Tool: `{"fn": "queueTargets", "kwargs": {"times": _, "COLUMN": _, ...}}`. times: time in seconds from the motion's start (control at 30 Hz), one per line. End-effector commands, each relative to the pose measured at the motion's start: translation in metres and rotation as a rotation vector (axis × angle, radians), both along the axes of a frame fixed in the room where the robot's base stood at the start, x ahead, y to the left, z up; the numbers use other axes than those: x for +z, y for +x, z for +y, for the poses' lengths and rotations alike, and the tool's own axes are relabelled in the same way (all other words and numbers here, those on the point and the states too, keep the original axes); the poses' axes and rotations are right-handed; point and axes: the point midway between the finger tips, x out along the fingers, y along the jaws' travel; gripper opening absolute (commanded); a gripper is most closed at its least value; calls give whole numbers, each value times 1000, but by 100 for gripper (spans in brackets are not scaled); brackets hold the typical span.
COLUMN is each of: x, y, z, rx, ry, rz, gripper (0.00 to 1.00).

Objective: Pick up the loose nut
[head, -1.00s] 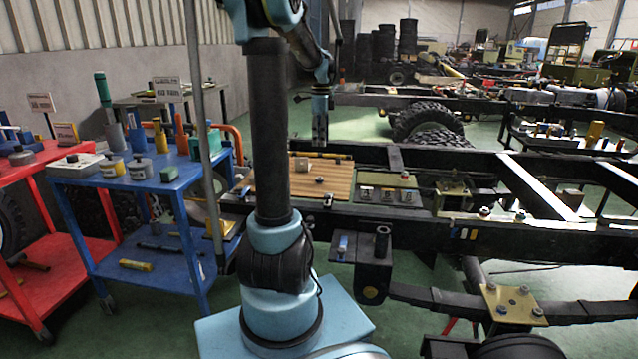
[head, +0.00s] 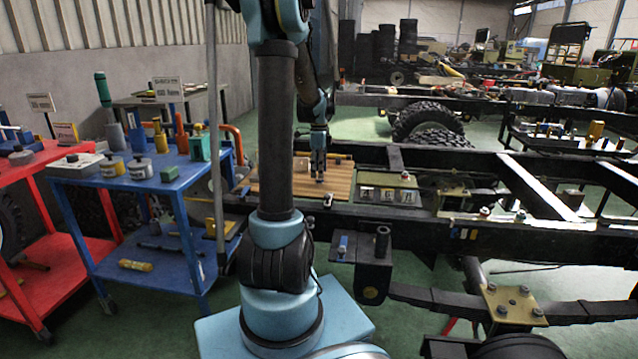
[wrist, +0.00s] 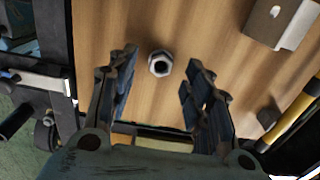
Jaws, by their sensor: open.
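The loose nut (wrist: 160,64) is a small silver hex nut with a dark hole, lying on a wooden board (wrist: 130,22). In the wrist view it sits just beyond my open fingers, about midway between the fingertips. My gripper (wrist: 158,72) is open and holds nothing; its two dark ridged fingers stand on either side below the nut. In the head view my gripper (head: 318,178) hangs over the wooden board (head: 338,184), and the nut is hidden or too small to tell apart there.
A yellow-and-black bar (wrist: 298,108) runs along the right edge. Black chassis rails (head: 450,165) surround the board. A blue tool cart (head: 130,182) stands to the left.

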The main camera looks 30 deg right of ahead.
Motion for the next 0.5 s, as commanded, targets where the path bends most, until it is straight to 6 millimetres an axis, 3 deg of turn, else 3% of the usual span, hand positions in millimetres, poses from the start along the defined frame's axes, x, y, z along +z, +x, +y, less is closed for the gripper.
{"fn": "queueTargets", "kwargs": {"times": 0.2, "x": -26, "y": 2, "z": 1, "rx": 0, "ry": 0, "rz": 0, "gripper": 46}}
{"fn": "queueTargets", "kwargs": {"times": 0.5, "x": -31, "y": 2, "z": 1, "rx": 0, "ry": 0, "rz": 0, "gripper": 46}}
